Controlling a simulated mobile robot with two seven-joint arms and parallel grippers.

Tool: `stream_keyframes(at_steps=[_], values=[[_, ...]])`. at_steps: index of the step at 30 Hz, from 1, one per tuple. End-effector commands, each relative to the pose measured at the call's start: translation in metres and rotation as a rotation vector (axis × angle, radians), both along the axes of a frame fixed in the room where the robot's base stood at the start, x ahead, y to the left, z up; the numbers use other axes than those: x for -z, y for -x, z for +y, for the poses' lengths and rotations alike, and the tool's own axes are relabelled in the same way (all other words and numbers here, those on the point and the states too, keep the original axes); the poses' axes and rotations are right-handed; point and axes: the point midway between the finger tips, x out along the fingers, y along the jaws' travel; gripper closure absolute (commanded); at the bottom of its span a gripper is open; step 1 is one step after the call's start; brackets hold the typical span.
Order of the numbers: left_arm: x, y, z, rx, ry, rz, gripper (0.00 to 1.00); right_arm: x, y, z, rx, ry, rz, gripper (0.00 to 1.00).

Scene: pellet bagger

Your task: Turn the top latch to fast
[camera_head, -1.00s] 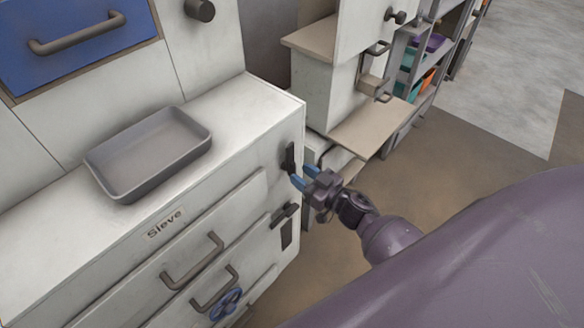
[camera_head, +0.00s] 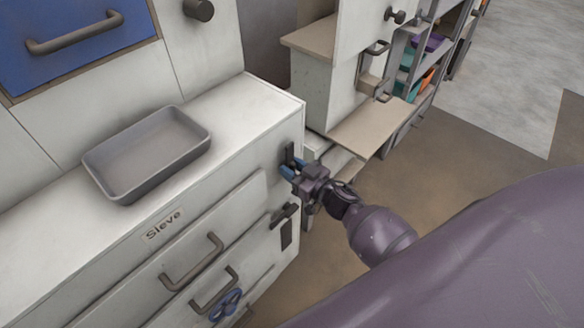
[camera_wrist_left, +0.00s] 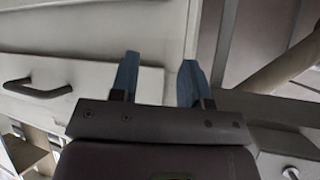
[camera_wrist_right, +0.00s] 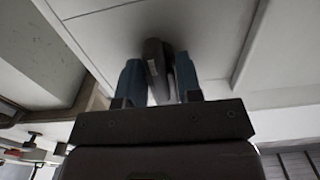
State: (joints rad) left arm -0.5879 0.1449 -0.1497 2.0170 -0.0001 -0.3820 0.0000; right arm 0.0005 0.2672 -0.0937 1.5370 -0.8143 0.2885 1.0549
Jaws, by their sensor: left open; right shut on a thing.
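The top latch (camera_head: 289,153) is a dark handle on the right part of the white Sieve cabinet's front, near the top edge. My right gripper (camera_head: 290,170) is at it, with its blue fingers shut on the latch. In the right wrist view the dark latch handle (camera_wrist_right: 156,68) stands between the two fingers (camera_wrist_right: 158,85). The gripper partly hides the latch in the head view. A second dark latch (camera_head: 284,214) sits lower on the same front. My left gripper (camera_wrist_left: 159,80) is open and empty in its wrist view, and is not seen in the head view.
A grey tray (camera_head: 150,152) rests on top of the Sieve cabinet (camera_head: 235,130). A beige shelf (camera_head: 372,128) juts out behind the right gripper. Floor to the right is clear.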

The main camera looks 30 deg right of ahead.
Motion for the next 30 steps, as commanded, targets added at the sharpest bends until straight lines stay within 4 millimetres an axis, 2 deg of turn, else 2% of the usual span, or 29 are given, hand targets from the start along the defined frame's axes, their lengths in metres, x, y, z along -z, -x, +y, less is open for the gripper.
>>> stream_keyframes(at_steps=[11,30], values=[[-0.0019,-0.0004,-0.0001,0.0,0.0,-0.002,0.57,-0.0003,0.0004,0.0006,0.0,0.117,-0.041,0.91],[0.0023,0.0018,0.0001,-0.001,0.001,0.004,0.57,0.0025,0.0018,0.0036,-0.001,0.667,-0.231,0.91]])
